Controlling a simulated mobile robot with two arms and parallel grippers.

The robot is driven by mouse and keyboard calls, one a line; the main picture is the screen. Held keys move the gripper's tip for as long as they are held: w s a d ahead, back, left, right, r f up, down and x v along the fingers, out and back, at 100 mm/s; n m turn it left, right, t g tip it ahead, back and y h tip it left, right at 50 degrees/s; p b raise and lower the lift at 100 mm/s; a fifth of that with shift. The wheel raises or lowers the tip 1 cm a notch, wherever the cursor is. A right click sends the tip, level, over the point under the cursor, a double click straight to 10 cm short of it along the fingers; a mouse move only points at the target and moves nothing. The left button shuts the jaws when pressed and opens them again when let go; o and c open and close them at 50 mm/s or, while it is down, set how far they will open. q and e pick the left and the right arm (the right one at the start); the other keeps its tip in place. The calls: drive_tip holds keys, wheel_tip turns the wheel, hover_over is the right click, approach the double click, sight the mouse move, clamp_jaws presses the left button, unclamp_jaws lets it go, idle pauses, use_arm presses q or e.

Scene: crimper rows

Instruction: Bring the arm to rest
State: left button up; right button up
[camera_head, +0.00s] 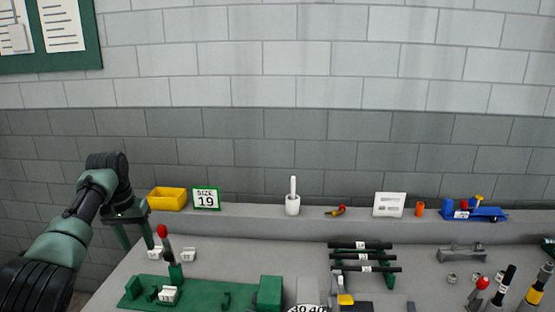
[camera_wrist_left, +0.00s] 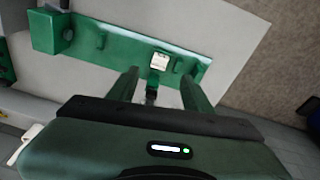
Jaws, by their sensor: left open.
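My left arm comes in from the left in the head view and ends in my dark green left gripper (camera_head: 134,236). The gripper hangs above the left end of the bench (camera_head: 235,258) with its fingers pointing down. It is open, and nothing shows between its fingers. In the left wrist view the two green fingers (camera_wrist_left: 160,76) are spread apart. Beyond them lies a green fixture (camera_wrist_left: 108,38) with a white labelled block (camera_wrist_left: 159,61) on it. The same fixture (camera_head: 215,298) shows in the head view. My right gripper is not in view.
A red-tipped upright lever (camera_head: 162,231) stands close to the gripper's right. Black rods (camera_head: 363,257) lie on a rack. The bench middle has bare room.

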use_arm(q)
drive_tip(key=s+d+f+m, duration=0.1)
drive_tip(key=s+d+f, duration=0.45)
drive_tip(key=f, duration=0.35)
drive_tip(key=s+d+f+m, duration=0.2)
drive_tip(key=s+d+f, duration=0.2)
drive_tip(key=s+f, duration=0.3)
drive_tip(key=s+d+f+m, duration=0.1)
drive_tip(key=s+d+f, duration=0.4)
drive_tip(key=f, duration=0.5)
drive_tip(key=s+d+f+t, duration=0.1)
drive_tip(key=s+d+f, duration=0.15)
drive_tip(key=s, duration=1.05)
drive_tip(key=s+r+n, duration=0.1)
drive_tip(key=s+r, duration=0.2)
drive_tip(key=s, duration=0.4)
drive_tip(key=s+r, duration=0.3)
drive_tip(key=s, duration=0.5)
wheel_tip(320, 180, down, 30)
drive_tip(key=s+b, duration=0.2)
drive_tip(key=s+a+f+g+b, duration=0.1)
drive_tip(key=s+a+f, duration=0.2)
drive_tip(key=s+f, duration=1.2)
drive_tip(key=shift+s+a+f+g, duration=0.15)
drive_tip(key=shift+s+f+g, duration=0.25)
drive_tip(key=shift+s, duration=0.2)
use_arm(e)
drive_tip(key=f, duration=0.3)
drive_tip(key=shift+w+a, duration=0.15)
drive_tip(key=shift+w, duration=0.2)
